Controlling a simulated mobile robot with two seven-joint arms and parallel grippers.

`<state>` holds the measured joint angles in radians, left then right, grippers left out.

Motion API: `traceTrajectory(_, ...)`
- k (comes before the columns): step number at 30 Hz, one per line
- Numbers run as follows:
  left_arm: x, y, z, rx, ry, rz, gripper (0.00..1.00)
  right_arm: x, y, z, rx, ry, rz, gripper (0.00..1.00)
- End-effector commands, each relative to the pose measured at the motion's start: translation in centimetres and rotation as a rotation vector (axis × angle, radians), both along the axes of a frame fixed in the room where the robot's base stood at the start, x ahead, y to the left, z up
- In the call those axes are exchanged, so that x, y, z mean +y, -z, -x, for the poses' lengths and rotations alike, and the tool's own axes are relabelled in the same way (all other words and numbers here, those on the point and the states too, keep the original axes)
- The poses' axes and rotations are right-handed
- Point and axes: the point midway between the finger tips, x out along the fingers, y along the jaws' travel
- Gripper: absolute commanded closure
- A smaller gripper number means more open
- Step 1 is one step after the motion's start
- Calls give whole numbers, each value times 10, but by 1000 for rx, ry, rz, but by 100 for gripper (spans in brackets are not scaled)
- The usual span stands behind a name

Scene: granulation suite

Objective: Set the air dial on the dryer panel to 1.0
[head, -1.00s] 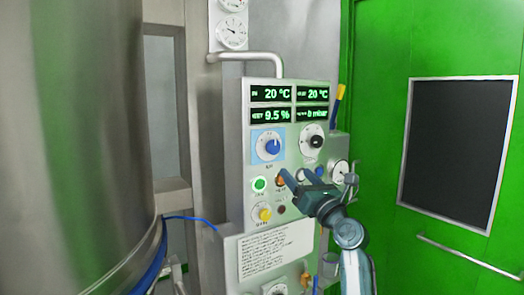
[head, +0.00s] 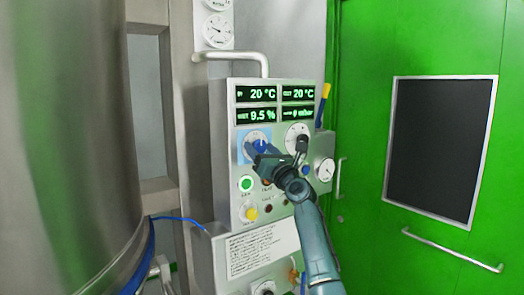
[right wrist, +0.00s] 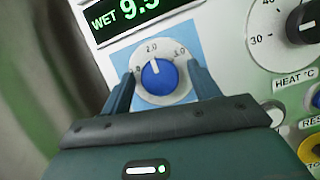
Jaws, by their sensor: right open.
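The air dial is a blue knob (right wrist: 160,77) on a white round scale over a light blue square plate (right wrist: 183,34) on the dryer panel. Its white mark points up, close to the 2.0 label; the other labels are partly hidden or hard to read. In the head view the dial (head: 258,141) is partly covered by my right gripper (head: 257,152). In the right wrist view my right gripper (right wrist: 163,76) is open, with one finger on each side of the knob. I cannot tell whether the fingers touch it. My left gripper is not in view.
A black heat dial (head: 298,138) sits right of the air dial. Below are a lit green button (head: 246,184) and a yellow knob (head: 251,213). Displays (head: 257,115) are above. A large steel vessel (head: 60,150) stands left; a green door (head: 355,120) is right.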

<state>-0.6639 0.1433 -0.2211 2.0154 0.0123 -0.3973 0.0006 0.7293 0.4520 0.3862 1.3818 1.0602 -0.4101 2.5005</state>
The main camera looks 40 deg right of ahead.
Motion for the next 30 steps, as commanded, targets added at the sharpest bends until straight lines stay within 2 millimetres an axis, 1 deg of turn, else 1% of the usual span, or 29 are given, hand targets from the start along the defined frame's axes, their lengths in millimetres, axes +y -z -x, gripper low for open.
traceTrajectory(4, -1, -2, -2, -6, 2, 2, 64, 0, 0, 0, 0, 0, 0, 39)
traceTrajectory(20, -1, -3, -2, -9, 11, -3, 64, 0, 0, 0, 0, 0, 0, 82)
traceTrajectory(21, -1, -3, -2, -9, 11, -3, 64, 0, 0, 0, 0, 0, 0, 83)
traceTrajectory(30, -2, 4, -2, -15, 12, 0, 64, -1, 3, 1, 4, 1, 45, 83)
